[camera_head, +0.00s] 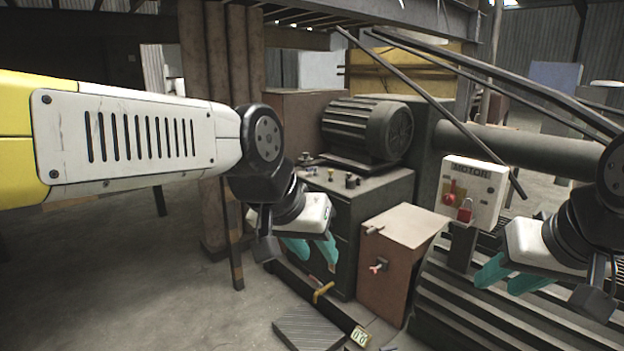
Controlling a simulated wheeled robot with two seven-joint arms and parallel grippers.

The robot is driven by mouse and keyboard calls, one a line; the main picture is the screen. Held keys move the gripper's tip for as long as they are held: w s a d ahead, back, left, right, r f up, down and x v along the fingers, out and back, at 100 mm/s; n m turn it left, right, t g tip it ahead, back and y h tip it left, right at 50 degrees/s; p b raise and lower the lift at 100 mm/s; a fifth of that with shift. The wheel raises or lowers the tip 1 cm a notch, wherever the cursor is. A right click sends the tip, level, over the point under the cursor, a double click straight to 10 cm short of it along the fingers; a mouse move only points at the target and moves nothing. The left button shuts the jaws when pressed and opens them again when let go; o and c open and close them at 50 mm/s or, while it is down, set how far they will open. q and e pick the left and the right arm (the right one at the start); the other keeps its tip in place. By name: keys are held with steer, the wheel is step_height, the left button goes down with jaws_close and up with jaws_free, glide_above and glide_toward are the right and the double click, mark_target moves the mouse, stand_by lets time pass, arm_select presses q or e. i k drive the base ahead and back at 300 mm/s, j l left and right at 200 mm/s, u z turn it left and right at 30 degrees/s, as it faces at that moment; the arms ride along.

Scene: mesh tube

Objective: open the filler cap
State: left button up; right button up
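Several small fittings stand on top of the dark grey cabinet (372,195) in the middle of the view. One is a short dark knob-like piece (351,181) near the cabinet's front edge, which may be the filler cap; I cannot tell for sure. My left gripper (313,249) hangs in front of the cabinet's left side, below its top, with its two teal fingers apart and nothing visible between them. My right gripper (509,277) is at the right, below the motor box, with its teal fingers apart and empty. Neither gripper appears to touch the fittings.
A ribbed motor (365,130) sits behind the cabinet top. A brown box (395,265) with a red knob stands in front. A white "MOTOR" box (472,190) with a red padlock is at the right. Slanting dark bars (435,110) cross above. Floor (150,290) at left is clear.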

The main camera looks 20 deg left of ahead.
mark_target(350, 179)
steer(key=u, duration=0.35)
steer(key=i+l+u, duration=0.15)
steer(key=i+u, duration=0.15)
steer(key=i, duration=0.25)
steer(key=i+l+u, duration=0.35)
steer(key=i, duration=0.15)
steer(key=i+l+u, duration=0.3)
steer(key=i, duration=0.2)
